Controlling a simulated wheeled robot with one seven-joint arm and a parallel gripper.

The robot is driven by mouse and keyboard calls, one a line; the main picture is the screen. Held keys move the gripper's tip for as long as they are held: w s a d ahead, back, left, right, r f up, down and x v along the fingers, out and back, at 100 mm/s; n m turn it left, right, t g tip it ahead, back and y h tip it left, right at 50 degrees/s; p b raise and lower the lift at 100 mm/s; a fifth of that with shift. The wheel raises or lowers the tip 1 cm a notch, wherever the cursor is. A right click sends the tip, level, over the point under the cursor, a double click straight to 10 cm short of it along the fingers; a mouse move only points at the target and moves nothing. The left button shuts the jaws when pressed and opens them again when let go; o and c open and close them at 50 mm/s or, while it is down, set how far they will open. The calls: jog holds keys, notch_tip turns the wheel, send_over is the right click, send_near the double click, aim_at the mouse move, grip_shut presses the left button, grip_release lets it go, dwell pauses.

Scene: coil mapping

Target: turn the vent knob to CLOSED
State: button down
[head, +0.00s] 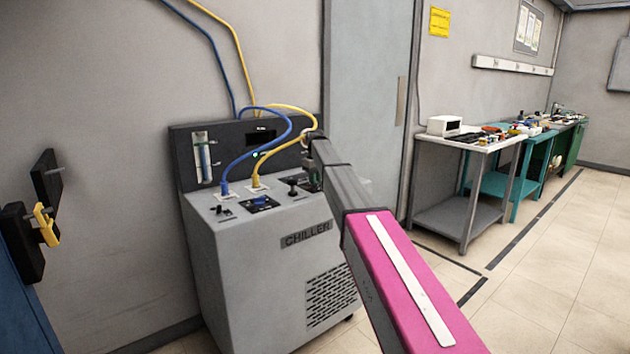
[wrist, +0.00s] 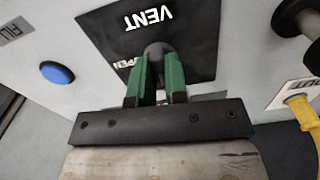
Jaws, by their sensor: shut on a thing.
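The chiller (head: 250,260) is a grey cabinet against the wall in the head view. In the wrist view, the black VENT plate (wrist: 190,30) shows the word VENT upside down and the word OPEN, partly covered, beside the knob. The dark vent knob (wrist: 157,49) stands between the green fingers of my gripper (wrist: 157,64), which is shut on it. The knob's pointer and any CLOSED mark are hidden, so its setting cannot be read. In the head view my arm reaches the chiller's top right and hides the knob.
A black knob (head: 292,184) stands left of my gripper on the chiller top. A blue hose (head: 260,152) and a yellow hose (head: 285,146) loop above it. A blue button (wrist: 57,72) and a yellow hose fitting (wrist: 303,112) flank the plate. Tables stand far right.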

jog(key=shift+n, duration=0.6)
jog(key=c, duration=1.1)
grip_release()
jog(key=shift+c, duration=0.2)
notch_tip(320, 180, up, 11)
jog(key=shift+s+f, duration=0.1)
jog(key=shift+f, duration=0.05)
